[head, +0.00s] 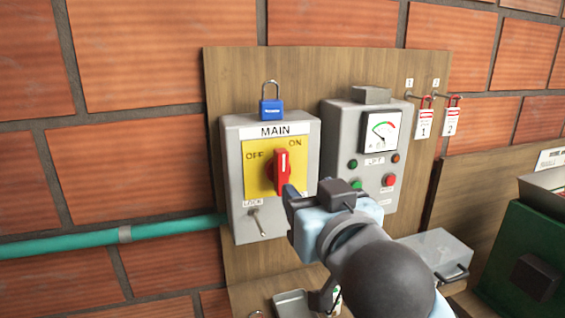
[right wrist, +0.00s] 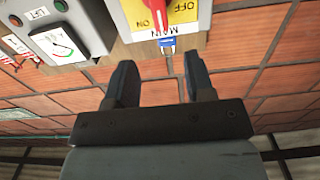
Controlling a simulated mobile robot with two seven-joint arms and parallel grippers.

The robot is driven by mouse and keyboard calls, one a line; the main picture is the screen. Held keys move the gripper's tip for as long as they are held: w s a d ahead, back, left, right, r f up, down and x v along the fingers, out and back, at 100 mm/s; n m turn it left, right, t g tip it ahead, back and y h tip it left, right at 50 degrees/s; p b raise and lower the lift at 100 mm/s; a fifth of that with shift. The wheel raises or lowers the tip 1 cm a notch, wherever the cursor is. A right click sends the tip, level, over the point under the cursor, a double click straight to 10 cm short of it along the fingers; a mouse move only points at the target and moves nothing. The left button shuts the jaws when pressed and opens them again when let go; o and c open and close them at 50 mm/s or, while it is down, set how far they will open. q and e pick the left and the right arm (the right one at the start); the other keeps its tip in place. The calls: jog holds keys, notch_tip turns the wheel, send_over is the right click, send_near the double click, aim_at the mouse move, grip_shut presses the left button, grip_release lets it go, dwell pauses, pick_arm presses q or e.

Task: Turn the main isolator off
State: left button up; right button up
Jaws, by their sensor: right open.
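The main isolator is a grey box (head: 232,185) labelled MAIN on a wooden board, with a yellow plate (head: 255,180) marked OFF at left and ON at right. Its red handle (head: 282,170) stands roughly upright, nearer the ON mark; it also shows at the top of the right wrist view (right wrist: 154,12). My right gripper (head: 291,193) is just below and right of the handle in the head view. In the right wrist view the jaws (right wrist: 160,80) are apart and empty, with no contact on the handle visible. My left gripper is out of view.
A blue padlock (head: 271,109) sits above the isolator. A key-like metal part (head: 256,222) is at its lower left. A meter box (head: 345,120) stands right of it. A teal pipe (head: 170,227) enters from the left.

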aim_at(283, 164)
jog(key=p+x, duration=0.1)
jog(key=x, duration=1)
jog(key=shift+w+a+p, duration=0.15)
jog(key=shift+w+p, duration=0.15)
jog(key=shift+w, duration=0.05)
jog(key=shift+c, duration=0.2)
grip_shut()
